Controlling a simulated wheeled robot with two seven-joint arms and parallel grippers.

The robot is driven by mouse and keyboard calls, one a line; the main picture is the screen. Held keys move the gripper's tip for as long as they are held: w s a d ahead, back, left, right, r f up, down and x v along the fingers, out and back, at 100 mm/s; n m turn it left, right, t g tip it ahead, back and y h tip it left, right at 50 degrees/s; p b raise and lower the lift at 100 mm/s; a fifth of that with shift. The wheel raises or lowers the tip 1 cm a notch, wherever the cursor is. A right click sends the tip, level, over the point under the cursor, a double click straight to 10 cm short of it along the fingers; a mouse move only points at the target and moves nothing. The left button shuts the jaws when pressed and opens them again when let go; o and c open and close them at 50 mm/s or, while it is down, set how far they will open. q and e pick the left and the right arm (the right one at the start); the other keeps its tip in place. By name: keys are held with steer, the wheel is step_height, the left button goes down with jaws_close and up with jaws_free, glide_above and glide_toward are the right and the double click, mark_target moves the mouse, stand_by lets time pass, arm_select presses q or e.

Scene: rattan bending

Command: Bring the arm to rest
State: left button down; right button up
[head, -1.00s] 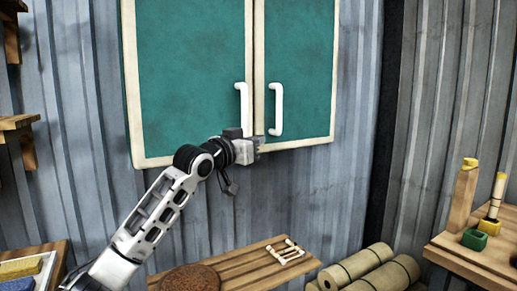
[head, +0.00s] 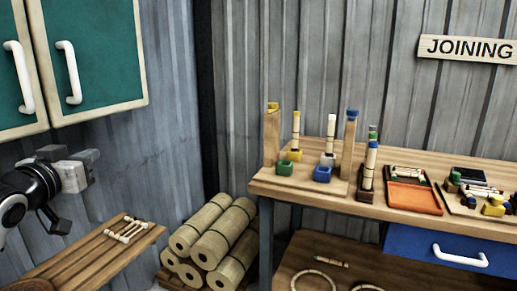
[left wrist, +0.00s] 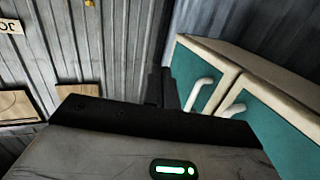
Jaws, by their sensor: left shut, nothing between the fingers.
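My left gripper (head: 92,163) is at the left edge of the head view, in front of the metal wall and below the green cabinet (head: 105,45). It is shut and empty, apart from everything around it. In the left wrist view the dark fingers (left wrist: 163,88) are together, and the cabinet (left wrist: 275,120) with its white handles stands to their right. Both cabinet doors look closed. My right gripper is in neither view.
A slatted wooden bench (head: 80,262) with small white-tipped pieces is below the gripper. Rolled bundles (head: 215,235) lie on the floor beside it. A workbench (head: 290,186) with pegs, coloured blocks and an orange tray (head: 414,198) stands at the right, under a JOINING sign (head: 468,47).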

arm_select(q)
steer(key=s+d+f+m+g+h, duration=0.1)
steer(key=s+d+f, duration=0.15)
steer(key=f, duration=0.55)
steer(key=s+d+f+g, duration=0.15)
steer(key=d+f, duration=0.25)
steer(key=f, duration=0.5)
steer(key=s+d+f+m+g+h, duration=0.1)
steer(key=d+f, duration=0.3)
steer(key=f, duration=0.4)
steer(key=s+d+f+g+h, duration=0.1)
steer(key=s+d+f+g, duration=0.1)
steer(key=s+d+f, duration=0.4)
steer(key=s+d+f+g, duration=0.1)
steer(key=s+d+f, duration=0.6)
steer(key=s, duration=0.6)
step_height(320, 180, down, 3)
steer(key=shift+r+m+g+h, duration=0.15)
steer(key=shift+m+g+h, duration=0.15)
steer(key=shift+g+h, duration=0.1)
